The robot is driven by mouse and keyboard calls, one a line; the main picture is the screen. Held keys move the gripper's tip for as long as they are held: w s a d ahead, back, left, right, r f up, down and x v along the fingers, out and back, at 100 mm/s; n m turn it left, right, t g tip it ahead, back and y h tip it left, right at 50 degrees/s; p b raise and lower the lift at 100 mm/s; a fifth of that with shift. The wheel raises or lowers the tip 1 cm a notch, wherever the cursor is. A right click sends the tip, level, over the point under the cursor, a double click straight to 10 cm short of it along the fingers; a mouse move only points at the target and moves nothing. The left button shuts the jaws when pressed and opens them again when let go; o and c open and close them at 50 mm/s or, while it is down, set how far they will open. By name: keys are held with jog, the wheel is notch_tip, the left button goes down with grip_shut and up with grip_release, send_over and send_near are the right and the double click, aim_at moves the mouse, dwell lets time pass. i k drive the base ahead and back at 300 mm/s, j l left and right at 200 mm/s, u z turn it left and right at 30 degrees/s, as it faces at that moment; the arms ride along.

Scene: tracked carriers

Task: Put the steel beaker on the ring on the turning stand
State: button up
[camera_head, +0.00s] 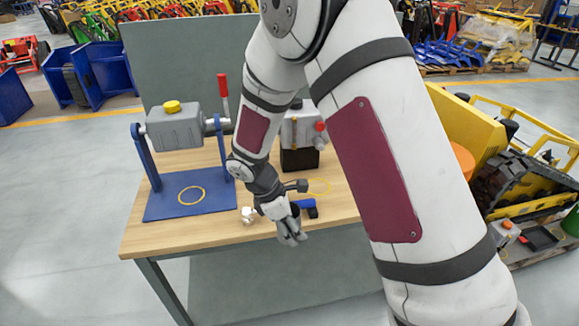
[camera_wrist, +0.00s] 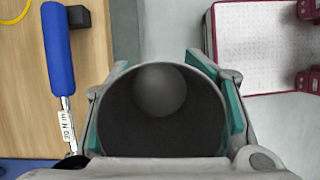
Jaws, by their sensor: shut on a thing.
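The steel beaker (camera_wrist: 165,132) fills the middle of the wrist view, seen from above into its dark inside. My gripper (camera_wrist: 166,105) is shut on it, with one teal-lined finger on each side of its wall. In the head view my gripper (camera_head: 291,231) is at the table's front edge, and I cannot clearly make out the beaker there. The turning stand (camera_head: 158,206) is on the left of the table. It has a blue base and uprights, a grey housing with a yellow knob, and a red handle. A yellow ring (camera_head: 192,194) is marked on its base, bare and left of my gripper.
A blue-handled wrench (camera_wrist: 58,55) lies on the wooden table (camera_head: 180,238) beside my gripper. A small white object (camera_head: 248,214) lies between gripper and stand. Another yellow ring (camera_head: 319,187) and a grey-and-black device (camera_head: 299,158) are farther back. A grey panel (camera_head: 185,55) stands behind the table.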

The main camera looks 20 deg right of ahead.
aim_at(192, 194)
jog(key=i+j, duration=0.2)
jog(key=i, duration=0.25)
jog(key=i+j, duration=0.25)
jog(key=i, duration=0.2)
jog(key=j+z, duration=0.1)
jog(key=k, duration=0.05)
